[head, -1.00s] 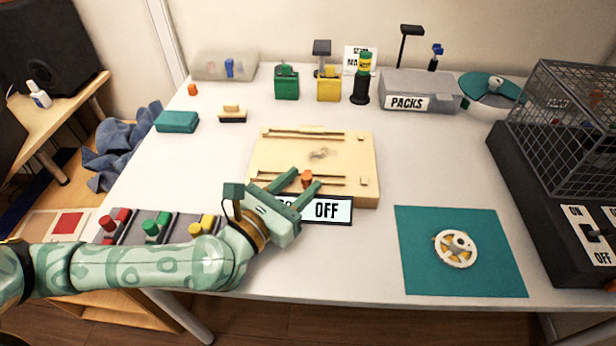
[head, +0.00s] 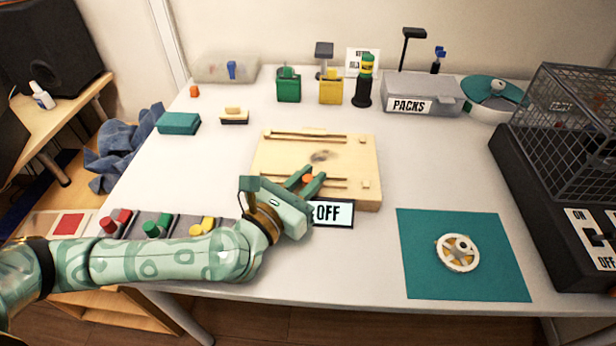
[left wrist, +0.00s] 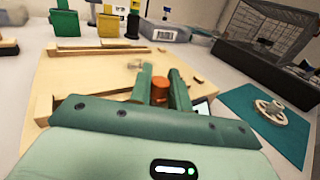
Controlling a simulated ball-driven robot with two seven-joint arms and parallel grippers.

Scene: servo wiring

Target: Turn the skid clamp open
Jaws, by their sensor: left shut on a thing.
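The wooden skid board (head: 345,155) lies flat in the middle of the table, with a rail along its far side and another along its near side. An orange clamp knob (head: 308,179) stands at the near rail. My left gripper (head: 309,180) has its green fingers on either side of this knob and is shut on it. The left wrist view also shows the orange knob (left wrist: 160,90) between the two fingers. The clamp's lower part is hidden by the fingers. My right gripper is in neither view.
An "OFF" sign (head: 334,212) stands at the board's near edge, close to my left gripper. A teal mat (head: 420,270) with a white wheel (head: 458,253) lies to the right. A black base with a wire cage (head: 575,140) stands far right.

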